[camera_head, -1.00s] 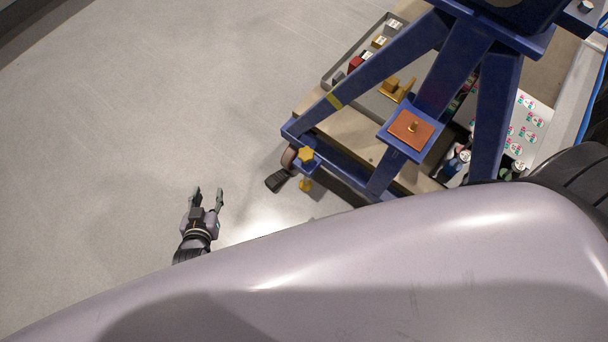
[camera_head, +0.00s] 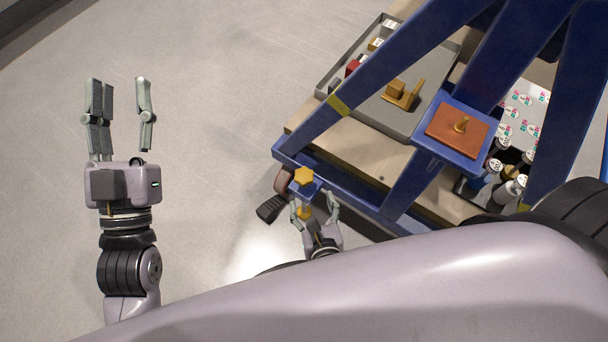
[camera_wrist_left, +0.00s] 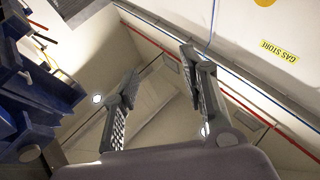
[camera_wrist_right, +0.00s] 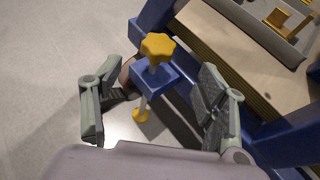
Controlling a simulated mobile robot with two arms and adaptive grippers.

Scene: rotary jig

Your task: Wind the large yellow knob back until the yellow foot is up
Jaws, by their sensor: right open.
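The large yellow star-shaped knob (camera_head: 304,177) sits on top of a blue bracket at the lower left corner of the blue stand. It also shows in the right wrist view (camera_wrist_right: 158,46). A metal rod runs down from the bracket to the yellow foot (camera_wrist_right: 141,115); whether the foot touches the floor I cannot tell. My right gripper (camera_head: 315,207) is open, low beside the bracket, with its fingers apart on either side of the rod and below the knob in the picture. My left gripper (camera_head: 120,95) is open and empty above bare floor at left.
The blue stand's legs (camera_head: 400,60) and a wooden board (camera_head: 340,150) lie right of the knob. A caster wheel (camera_head: 273,207) is close by on the left. A grey tray (camera_head: 425,115) and several bottles are further right. The floor at left is clear.

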